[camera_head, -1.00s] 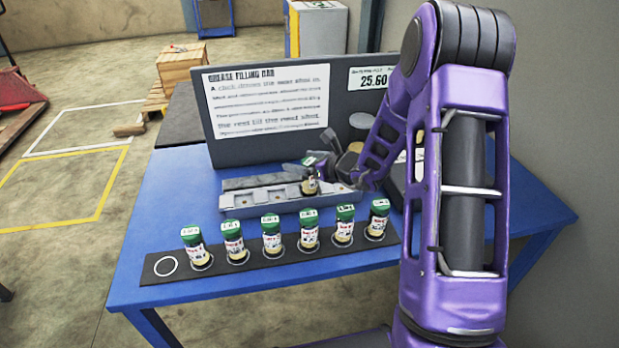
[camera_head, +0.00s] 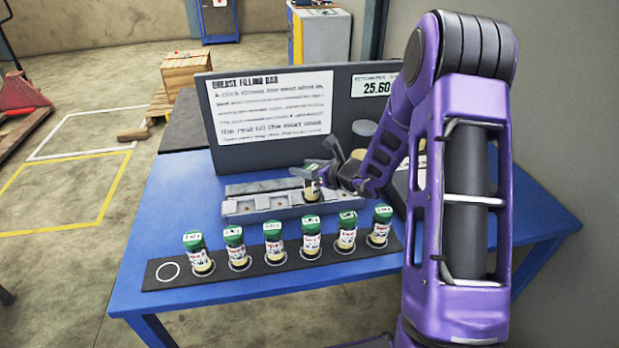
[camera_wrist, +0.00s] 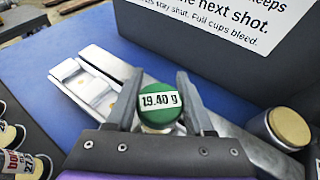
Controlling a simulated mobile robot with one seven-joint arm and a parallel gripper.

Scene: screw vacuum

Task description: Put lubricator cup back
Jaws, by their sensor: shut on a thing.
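My gripper (camera_wrist: 159,95) is shut on a lubricator cup, one finger on each side of its green cap (camera_wrist: 160,108). The cap label reads 19.40 g. In the head view my gripper (camera_head: 318,174) and the held cup (camera_head: 312,192) are at the grey slotted tray (camera_head: 270,208); the cup is upright there. I cannot tell whether its base touches the tray. Several similar green-capped cups (camera_head: 273,243) stand in a row on a black strip (camera_head: 225,277) in front. A bare white ring (camera_head: 168,271) marks the strip's left end.
A grey panel with a text sign (camera_head: 275,108) stands behind the tray. A display (camera_head: 371,88) reads 25.60. A round pale-topped container (camera_wrist: 285,128) is right of the tray. The blue table (camera_head: 185,185) is bare left of the tray.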

